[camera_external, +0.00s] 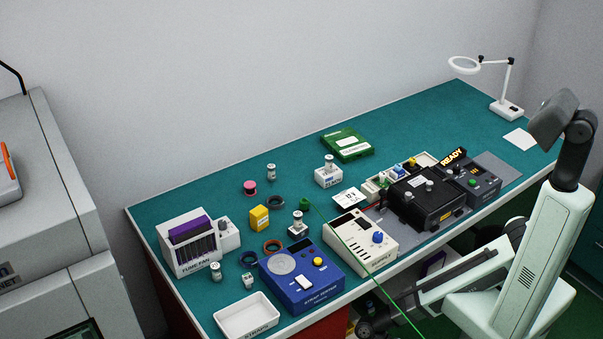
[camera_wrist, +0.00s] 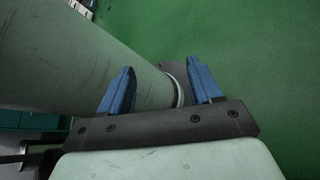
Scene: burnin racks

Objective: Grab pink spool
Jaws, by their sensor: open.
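The pink spool (camera_external: 250,187) stands on the teal bench mat toward the back left in the external view. It looks small, with a darker base. My gripper (camera_wrist: 160,88) shows in the wrist view with its two blue fingers apart and nothing between them. It points down past my own arm at the green floor, far from the spool. In the external view my arm is folded at the right front of the bench, and I cannot make out the fingers there. The spool is not in the wrist view.
A yellow block (camera_external: 259,218), dark ring (camera_external: 276,201) and small metal-topped post (camera_external: 271,172) stand near the spool. The back left mat is mostly clear.

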